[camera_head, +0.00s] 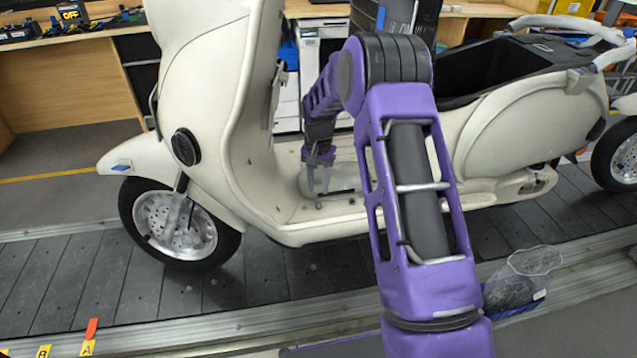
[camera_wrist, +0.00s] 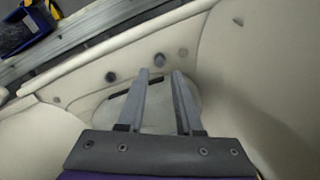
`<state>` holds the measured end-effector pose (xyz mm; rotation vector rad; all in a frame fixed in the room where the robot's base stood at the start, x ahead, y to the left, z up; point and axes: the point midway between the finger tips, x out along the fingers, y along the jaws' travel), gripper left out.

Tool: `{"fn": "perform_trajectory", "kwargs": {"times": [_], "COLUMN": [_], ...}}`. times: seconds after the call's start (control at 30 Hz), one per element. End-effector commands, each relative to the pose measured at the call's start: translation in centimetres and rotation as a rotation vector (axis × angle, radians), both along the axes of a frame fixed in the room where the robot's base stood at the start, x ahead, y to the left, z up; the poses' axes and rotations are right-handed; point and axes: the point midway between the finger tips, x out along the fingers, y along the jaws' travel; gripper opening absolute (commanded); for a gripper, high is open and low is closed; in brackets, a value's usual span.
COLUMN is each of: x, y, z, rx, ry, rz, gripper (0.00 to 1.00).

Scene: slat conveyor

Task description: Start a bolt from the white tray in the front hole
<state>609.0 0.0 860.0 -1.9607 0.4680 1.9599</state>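The cream scooter (camera_head: 215,100) stands upright, and my arm reaches over its footwell. My gripper (camera_head: 318,194) points down at the floorboard (camera_head: 285,212). Its two fingers are apart with nothing visible between them; they also show apart in the wrist view (camera_wrist: 160,72). A small round grey spot (camera_wrist: 160,60), a bolt head or a hole, lies just beyond the fingertips. A darker round spot (camera_wrist: 110,77) and another grey one (camera_wrist: 183,52) lie either side. A pale rounded panel (camera_wrist: 155,110) with a dark bar lies under the fingers; I cannot tell whether it is the white tray.
The scooter's front shield rises left of my gripper and the seat body (camera_head: 530,125) is at right. The slat conveyor (camera_head: 70,275) runs beneath. A clear bag (camera_head: 525,275) lies at its near edge. A dark blue bin (camera_wrist: 22,32) shows in the wrist view.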

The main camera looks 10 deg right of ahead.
Motion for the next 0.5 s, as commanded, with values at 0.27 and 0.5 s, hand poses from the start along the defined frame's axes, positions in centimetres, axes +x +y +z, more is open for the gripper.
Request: {"fn": "perform_trajectory", "kwargs": {"times": [0.27, 0.5], "x": [0.0, 0.0], "y": [-0.1, 0.0], "z": [0.2, -3.2], "rx": [0.002, 0.000], "ry": [0.001, 0.002], "rz": [0.449, 0.473], "gripper": [0.34, 0.34]}}
